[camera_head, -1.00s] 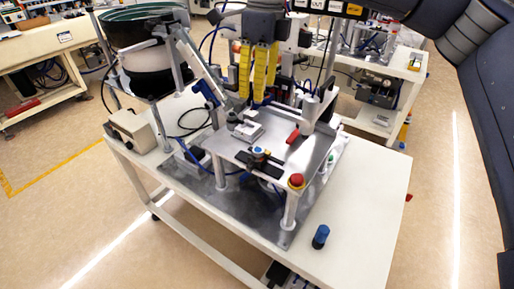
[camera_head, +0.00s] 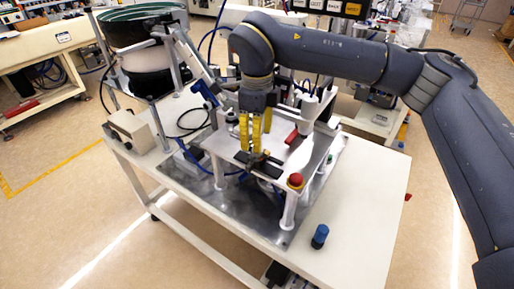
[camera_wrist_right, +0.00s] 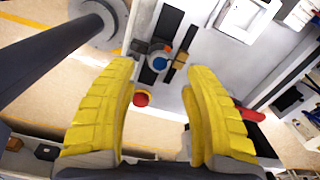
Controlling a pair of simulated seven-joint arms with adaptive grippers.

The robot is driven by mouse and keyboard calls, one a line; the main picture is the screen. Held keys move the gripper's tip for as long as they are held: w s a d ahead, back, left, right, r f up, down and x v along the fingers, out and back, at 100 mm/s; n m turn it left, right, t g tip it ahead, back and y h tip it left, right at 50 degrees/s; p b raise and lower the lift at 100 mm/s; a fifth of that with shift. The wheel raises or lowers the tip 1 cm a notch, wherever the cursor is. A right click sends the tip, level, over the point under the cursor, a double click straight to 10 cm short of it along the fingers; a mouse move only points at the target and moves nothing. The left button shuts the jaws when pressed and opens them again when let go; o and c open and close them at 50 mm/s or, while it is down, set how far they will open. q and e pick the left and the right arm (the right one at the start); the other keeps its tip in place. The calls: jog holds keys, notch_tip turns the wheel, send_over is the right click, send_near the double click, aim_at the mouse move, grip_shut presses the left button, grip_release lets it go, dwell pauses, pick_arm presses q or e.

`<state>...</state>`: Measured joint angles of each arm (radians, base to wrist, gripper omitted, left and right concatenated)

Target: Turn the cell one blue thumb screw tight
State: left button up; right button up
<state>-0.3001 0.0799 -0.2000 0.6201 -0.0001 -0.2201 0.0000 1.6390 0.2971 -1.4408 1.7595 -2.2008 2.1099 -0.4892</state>
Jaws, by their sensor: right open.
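The blue thumb screw (camera_wrist_right: 160,64) shows in the right wrist view as a small round blue knob on a dark fixture (camera_wrist_right: 163,35) on the metal plate. In the head view the black fixture (camera_head: 264,166) is in sight, but my gripper hides the screw. My right gripper (camera_head: 255,147), with yellow ribbed fingers, points down over the fixture. In the right wrist view its fingers (camera_wrist_right: 160,84) are wide apart with nothing between them, and the screw lies beyond the tips. My left gripper is not in view.
A red button (camera_head: 295,180) stands at the plate's front right corner. A red handle (camera_head: 291,136) is behind it. A blue cylinder (camera_head: 320,236) stands on the white table (camera_head: 365,200). A bowl feeder (camera_head: 145,45) is at back left. The table's right side is mostly clear.

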jog(key=shift+f, duration=2.2)
grip_shut()
